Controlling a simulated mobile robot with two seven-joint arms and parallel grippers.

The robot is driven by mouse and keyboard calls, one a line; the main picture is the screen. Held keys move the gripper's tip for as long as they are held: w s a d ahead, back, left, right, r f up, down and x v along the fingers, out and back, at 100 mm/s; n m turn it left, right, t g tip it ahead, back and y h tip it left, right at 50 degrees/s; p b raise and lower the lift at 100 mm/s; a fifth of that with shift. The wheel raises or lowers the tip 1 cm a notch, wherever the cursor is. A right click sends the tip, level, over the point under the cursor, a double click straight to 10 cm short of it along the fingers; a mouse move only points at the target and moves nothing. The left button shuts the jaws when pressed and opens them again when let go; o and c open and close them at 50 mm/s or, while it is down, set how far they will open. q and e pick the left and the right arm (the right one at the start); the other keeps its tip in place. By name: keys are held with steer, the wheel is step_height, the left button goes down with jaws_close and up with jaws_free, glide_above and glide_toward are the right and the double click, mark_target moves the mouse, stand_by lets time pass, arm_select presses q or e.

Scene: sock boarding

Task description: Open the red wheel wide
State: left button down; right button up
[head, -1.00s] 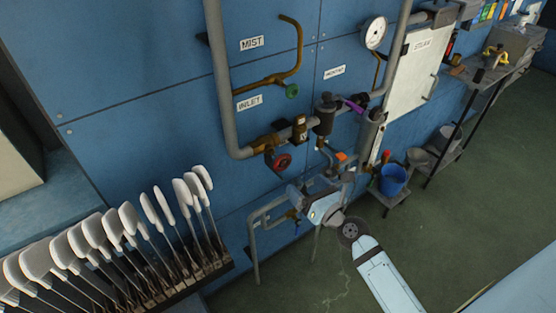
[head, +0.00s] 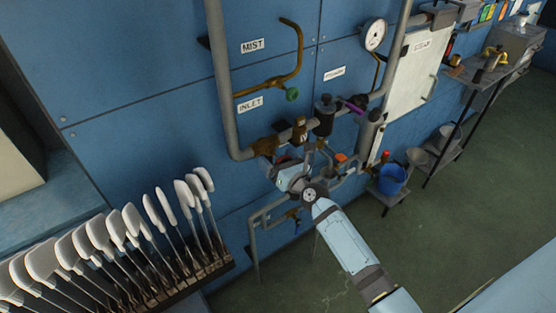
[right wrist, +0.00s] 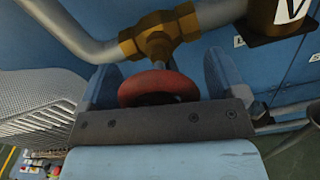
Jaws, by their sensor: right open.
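The red wheel (right wrist: 158,86) sits under a brass valve (right wrist: 158,38) on the grey inlet pipe. In the right wrist view it lies between the two fingers of my right gripper (right wrist: 160,76), with a gap on each side. The gripper is open, one finger left of the wheel and one right. Its palm edge hides the wheel's near part. In the head view my right gripper (head: 280,172) is just below the brass valve (head: 266,146) and covers most of the wheel. My left gripper is not in view.
White sock boards (head: 130,220) stand in a row at the left. A green wheel (head: 292,94) hangs above, near the INLET label (head: 249,104). Lower grey pipework (head: 255,245) is below my right gripper.

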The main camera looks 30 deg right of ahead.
steer(key=c, duration=0.9)
steer(key=shift+n, duration=0.3)
